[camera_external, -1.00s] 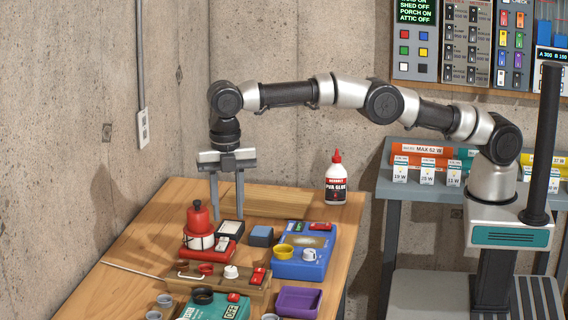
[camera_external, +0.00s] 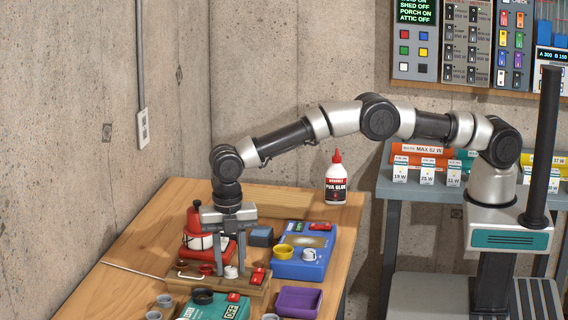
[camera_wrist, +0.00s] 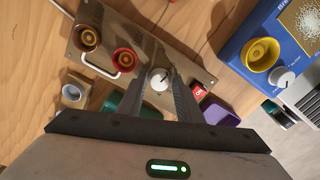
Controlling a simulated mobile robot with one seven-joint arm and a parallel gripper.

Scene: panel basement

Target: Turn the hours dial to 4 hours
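A white round dial (camera_external: 231,271) with a dark pointer line stands on a low wood-sided panel (camera_external: 186,284) at the table's front middle. No label or number on it is readable, so I cannot confirm it is the hours dial. In the wrist view the dial (camera_wrist: 158,77) shows between my two fingertips. My gripper (camera_external: 229,266) points straight down over the panel, its fingers apart on either side of the dial. Whether they touch it or sit just above it I cannot tell. A similar white knob (camera_wrist: 282,77) is on the blue box (camera_wrist: 236,41).
Red and brown ring cups and a metal handle (camera_wrist: 96,64) sit left of the dial; a red switch (camera_external: 259,276) sits right. A red device (camera_external: 194,219) stands behind. A teal box (camera_external: 206,307) and purple tray (camera_external: 298,300) are in front.

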